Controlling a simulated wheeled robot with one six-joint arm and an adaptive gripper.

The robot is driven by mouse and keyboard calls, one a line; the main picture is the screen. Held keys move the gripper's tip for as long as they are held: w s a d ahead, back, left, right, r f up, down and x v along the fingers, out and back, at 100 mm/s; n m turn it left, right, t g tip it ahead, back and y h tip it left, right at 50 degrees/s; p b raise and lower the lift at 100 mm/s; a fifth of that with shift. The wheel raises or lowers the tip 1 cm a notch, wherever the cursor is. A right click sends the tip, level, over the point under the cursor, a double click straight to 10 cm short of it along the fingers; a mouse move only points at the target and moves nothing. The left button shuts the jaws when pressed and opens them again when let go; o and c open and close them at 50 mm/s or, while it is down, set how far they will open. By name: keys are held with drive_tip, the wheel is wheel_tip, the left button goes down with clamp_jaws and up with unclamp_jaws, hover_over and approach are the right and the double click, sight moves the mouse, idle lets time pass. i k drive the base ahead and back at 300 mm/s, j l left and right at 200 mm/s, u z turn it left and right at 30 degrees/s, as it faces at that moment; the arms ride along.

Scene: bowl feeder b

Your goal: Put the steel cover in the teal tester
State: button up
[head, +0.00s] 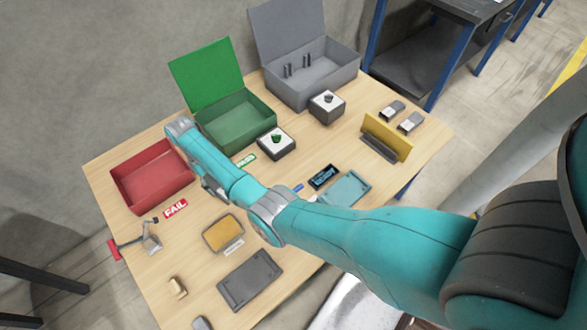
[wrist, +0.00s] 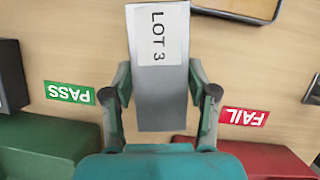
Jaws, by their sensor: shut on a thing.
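My gripper (wrist: 160,98) is shut on a flat grey metallic piece, the steel cover (wrist: 158,105), with a white "LOT 3" label. In the wrist view the cover extends away from between the two fingers, above the table. In the head view my gripper (head: 214,190) is mostly hidden by my arm, between the PASS and FAIL signs, and the cover cannot be made out. The teal tester (head: 347,187) lies on the table right of my forearm, partly hidden by it, well apart from the gripper.
A red bin (head: 125,180), an open green box (head: 230,135) and an open grey box (head: 335,85) line the back. A yellow rack (head: 388,138) stands at the right. A yellow tray (head: 222,234) and dark tray (head: 248,280) lie in front.

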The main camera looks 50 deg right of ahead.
sight(345, 192)
drive_tip(key=k+l, duration=0.15)
drive_tip(key=l, duration=0.25)
drive_tip(key=k+l+u, duration=0.1)
drive_tip(key=l, duration=0.35)
drive_tip(key=k+l, duration=0.2)
drive_tip(key=l, duration=0.2)
drive_tip(key=k+l+u, duration=0.1)
drive_tip(key=l, duration=0.3)
drive_tip(key=k+l, duration=0.25)
drive_tip(key=l, duration=0.15)
